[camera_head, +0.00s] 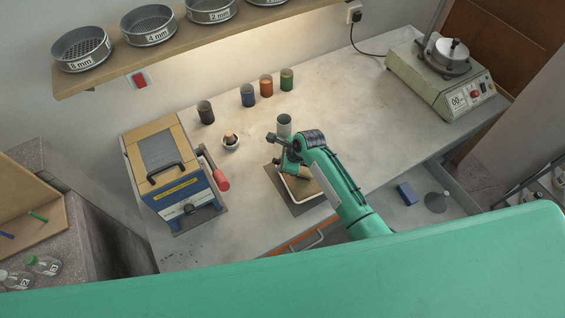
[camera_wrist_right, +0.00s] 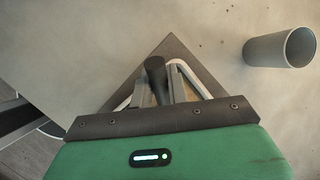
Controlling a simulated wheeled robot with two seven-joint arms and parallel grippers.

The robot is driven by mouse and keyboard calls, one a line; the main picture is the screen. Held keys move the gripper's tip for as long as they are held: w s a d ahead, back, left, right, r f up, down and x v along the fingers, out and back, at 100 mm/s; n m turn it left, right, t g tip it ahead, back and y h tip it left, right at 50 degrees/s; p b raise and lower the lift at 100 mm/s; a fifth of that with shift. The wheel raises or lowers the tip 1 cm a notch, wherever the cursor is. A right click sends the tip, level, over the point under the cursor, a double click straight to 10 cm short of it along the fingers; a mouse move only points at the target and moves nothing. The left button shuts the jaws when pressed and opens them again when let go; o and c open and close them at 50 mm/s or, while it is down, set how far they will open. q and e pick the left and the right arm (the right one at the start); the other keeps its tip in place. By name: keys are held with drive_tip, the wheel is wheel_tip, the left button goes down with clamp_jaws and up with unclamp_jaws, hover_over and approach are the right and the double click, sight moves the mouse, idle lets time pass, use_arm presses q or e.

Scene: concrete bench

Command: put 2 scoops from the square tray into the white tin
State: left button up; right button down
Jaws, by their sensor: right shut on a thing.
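The square tray (camera_head: 287,192) has a pale rim and lies on a dark mat near the bench's front edge. My right arm covers part of it, so its contents are mostly hidden. The white tin (camera_head: 284,125), a pale open cylinder, stands just behind the tray. In the right wrist view the tin (camera_wrist_right: 279,49) is at the upper right, apart from my gripper. My right gripper (camera_wrist_right: 157,82) is over the tray and shut on a dark handle (camera_wrist_right: 154,68), seemingly the scoop's. The scoop's bowl is hidden. My left gripper is out of view.
Black (camera_head: 206,112), blue (camera_head: 248,95), orange (camera_head: 266,85) and green (camera_head: 286,79) tins stand behind. A blue-and-tan box machine (camera_head: 172,175) stands left, a balance-like device (camera_head: 440,75) far right. Bench right of the tins is clear.

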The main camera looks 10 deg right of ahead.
drive_tip(key=shift+s+d+p, duration=0.15)
drive_tip(key=shift+d+p, duration=0.25)
drive_tip(key=shift+d, duration=0.35)
drive_tip(key=shift+s+d+p, duration=0.1)
drive_tip(key=shift+d+p, duration=0.25)
drive_tip(key=shift+d, duration=0.4)
idle(0.3)
drive_tip(key=shift+r, duration=0.1)
drive_tip(key=shift+r+h+p, duration=0.45)
drive_tip(key=shift+r+h, duration=0.05)
drive_tip(key=shift+r, duration=0.15)
drive_tip(key=shift+r+g+h, duration=0.3)
drive_tip(key=shift+r+h, duration=0.5)
drive_tip(key=shift+h, duration=0.2)
drive_tip(key=shift+w+a+v, duration=0.1)
drive_tip(key=shift+w+v, duration=0.1)
drive_tip(key=shift+v, duration=0.7)
drive_tip(key=shift+w+a+v, duration=0.1)
drive_tip(key=shift+w+v, duration=0.1)
drive_tip(key=shift+v, duration=0.7)
drive_tip(key=shift+w+a+v, duration=0.15)
drive_tip(key=shift+v, duration=0.75)
drive_tip(key=shift+r, duration=0.2)
